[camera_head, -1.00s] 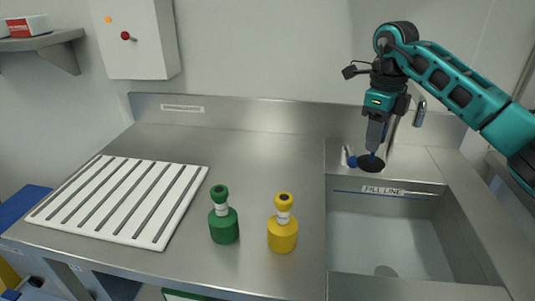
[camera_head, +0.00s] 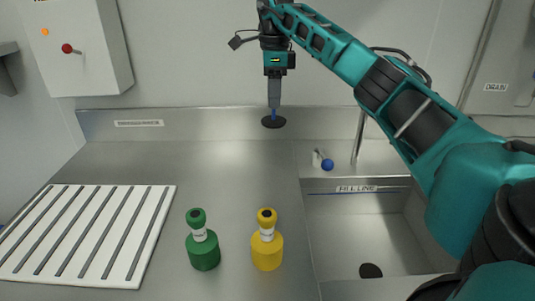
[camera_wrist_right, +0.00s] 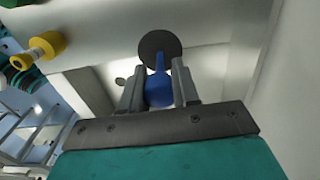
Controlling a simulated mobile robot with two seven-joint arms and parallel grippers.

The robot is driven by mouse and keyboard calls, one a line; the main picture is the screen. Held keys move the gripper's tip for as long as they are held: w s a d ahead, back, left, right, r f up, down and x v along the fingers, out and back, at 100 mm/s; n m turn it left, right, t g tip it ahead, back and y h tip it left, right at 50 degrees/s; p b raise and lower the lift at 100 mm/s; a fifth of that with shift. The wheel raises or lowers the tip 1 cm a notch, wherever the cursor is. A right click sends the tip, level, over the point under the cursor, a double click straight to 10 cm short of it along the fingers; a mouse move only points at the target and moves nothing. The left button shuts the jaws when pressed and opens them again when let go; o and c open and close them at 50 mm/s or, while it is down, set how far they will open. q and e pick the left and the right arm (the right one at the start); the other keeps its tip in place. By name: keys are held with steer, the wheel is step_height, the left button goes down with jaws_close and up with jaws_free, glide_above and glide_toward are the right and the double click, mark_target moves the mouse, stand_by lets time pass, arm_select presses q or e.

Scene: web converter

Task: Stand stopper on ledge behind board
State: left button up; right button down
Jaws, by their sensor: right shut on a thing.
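The stopper (camera_head: 273,122) is a black disc with a blue stem. My right gripper (camera_head: 274,105) is shut on the stem and points down, with the disc below the fingertips. In the head view the stopper appears in front of the steel back upstand, above the counter. The right wrist view shows the blue stem between the fingers and the black disc (camera_wrist_right: 160,42) beyond them. The white grooved board (camera_head: 85,233) lies flat on the counter at the left. Behind it runs the upstand, whose top edge forms a narrow ledge (camera_head: 180,110). My left gripper is out of view.
A green bottle (camera_head: 204,250) and a yellow bottle (camera_head: 267,250) stand right of the board. The sink (camera_head: 350,235) and tap (camera_head: 358,138) are at the right. A wall box (camera_head: 75,45) with a red knob hangs above the counter's left end.

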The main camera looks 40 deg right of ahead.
step_height(320, 180, down, 15)
steer(key=shift+r+b, duration=0.1)
steer(key=shift+b, duration=0.2)
steer(key=c, duration=0.8)
jaws_free()
step_height(320, 180, up, 12)
steer(key=shift+r, duration=0.1)
stand_by(0.5)
